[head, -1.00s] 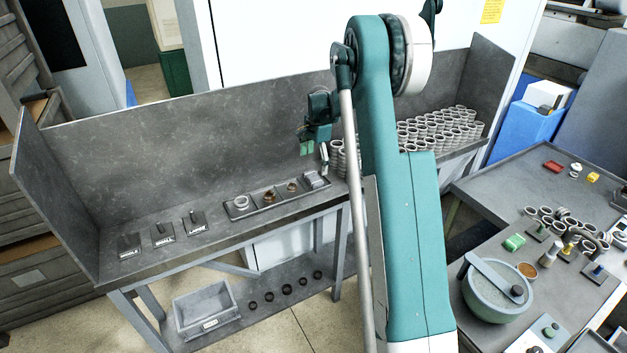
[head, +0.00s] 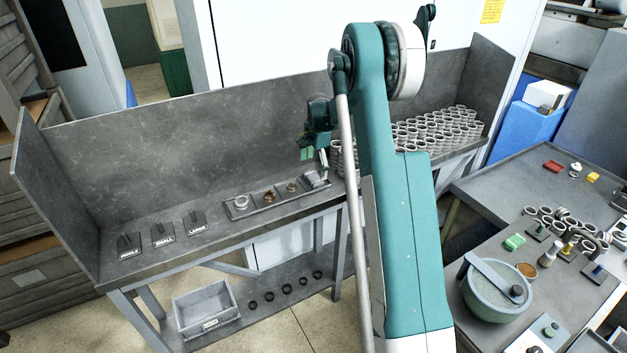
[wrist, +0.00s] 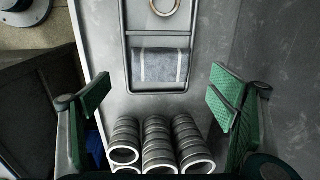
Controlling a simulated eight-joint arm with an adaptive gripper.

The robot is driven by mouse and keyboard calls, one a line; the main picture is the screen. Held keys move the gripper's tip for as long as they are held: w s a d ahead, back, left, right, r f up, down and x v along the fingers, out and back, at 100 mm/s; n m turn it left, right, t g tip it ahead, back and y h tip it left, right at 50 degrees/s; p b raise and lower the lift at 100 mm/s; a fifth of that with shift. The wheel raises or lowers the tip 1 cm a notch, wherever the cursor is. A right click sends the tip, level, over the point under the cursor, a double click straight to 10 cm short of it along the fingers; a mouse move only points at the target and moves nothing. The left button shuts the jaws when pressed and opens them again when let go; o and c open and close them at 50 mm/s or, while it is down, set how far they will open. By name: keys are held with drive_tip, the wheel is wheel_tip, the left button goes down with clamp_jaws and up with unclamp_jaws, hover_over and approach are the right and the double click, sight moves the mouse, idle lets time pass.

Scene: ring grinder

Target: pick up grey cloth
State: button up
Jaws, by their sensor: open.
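The grey cloth (head: 317,179), folded with pale stripes, lies in the right end compartment of a dark tray (head: 264,206) on the back bench. In the wrist view the cloth (wrist: 160,67) lies flat in the tray compartment nearest the ring stacks, with clear sides around it. My gripper (head: 314,158) is just above the cloth and partly covers it in the head view. In the wrist view my gripper (wrist: 162,98) is open and empty, with its green pads wide apart on either side of the cloth's width.
Stacked metal rings (wrist: 155,145) stand close to the tray's cloth end, between my fingers in the wrist view. Other tray compartments hold rings (head: 241,202). Labelled stands (head: 163,236) are at the bench's left. A tall panel (head: 190,140) backs the bench.

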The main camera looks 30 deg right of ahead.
sight(314, 176)
drive_tip(key=shift+w+f, duration=0.15)
drive_tip(key=shift+f, duration=1.1)
drive_tip(key=shift+w+f, duration=0.15)
drive_tip(key=shift+f, duration=1.05)
drive_tip(key=shift+c, duration=0.4)
drive_tip(key=c, duration=0.8)
